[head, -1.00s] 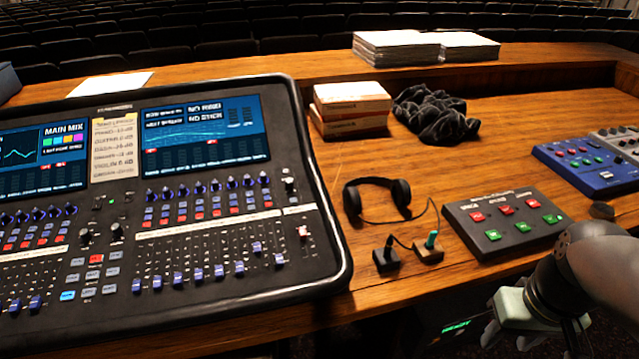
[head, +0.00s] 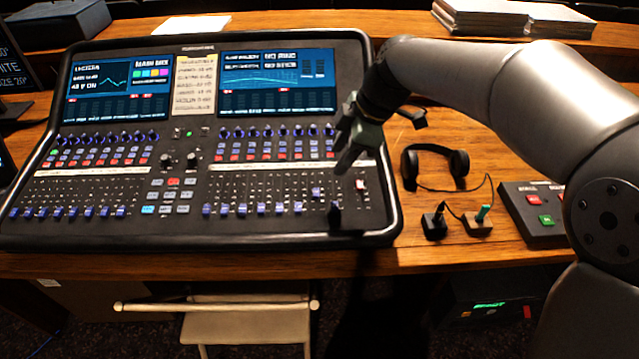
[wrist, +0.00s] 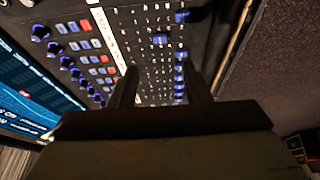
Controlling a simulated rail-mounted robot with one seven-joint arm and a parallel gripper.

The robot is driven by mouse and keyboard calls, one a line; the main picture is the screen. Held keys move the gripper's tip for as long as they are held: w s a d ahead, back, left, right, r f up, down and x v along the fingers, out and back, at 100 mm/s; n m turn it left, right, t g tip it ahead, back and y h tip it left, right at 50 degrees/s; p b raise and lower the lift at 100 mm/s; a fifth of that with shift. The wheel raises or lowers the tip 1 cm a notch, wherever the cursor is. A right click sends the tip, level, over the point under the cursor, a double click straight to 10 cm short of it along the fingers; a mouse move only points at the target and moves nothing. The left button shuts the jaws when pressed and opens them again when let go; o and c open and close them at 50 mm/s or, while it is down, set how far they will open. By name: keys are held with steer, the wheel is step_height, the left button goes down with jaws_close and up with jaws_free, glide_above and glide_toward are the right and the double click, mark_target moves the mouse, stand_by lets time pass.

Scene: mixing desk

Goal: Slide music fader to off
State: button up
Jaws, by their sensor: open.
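The mixing desk (head: 385,215) fills the left and middle of the head view. A row of blue fader caps lies along its lower right section, most of them low, such as the blue cap (head: 262,209). One blue fader cap (head: 317,193) stands higher than its neighbours; a raised blue cap also shows in the wrist view (wrist: 160,39). The labels are too small to read, so I cannot tell which is music. My gripper (head: 342,166) is open and empty above the right fader bank; its fingers (wrist: 160,82) also show in the wrist view.
A button box (head: 520,215) is partly hidden by my arm. A stool (head: 245,322) stands in front. A paper stack (head: 510,17) is at the back.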

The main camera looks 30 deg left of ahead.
mark_target(316, 192)
steer(key=x, duration=1.1)
steer(key=shift+p, duration=0.3)
steer(key=shift+r, duration=0.1)
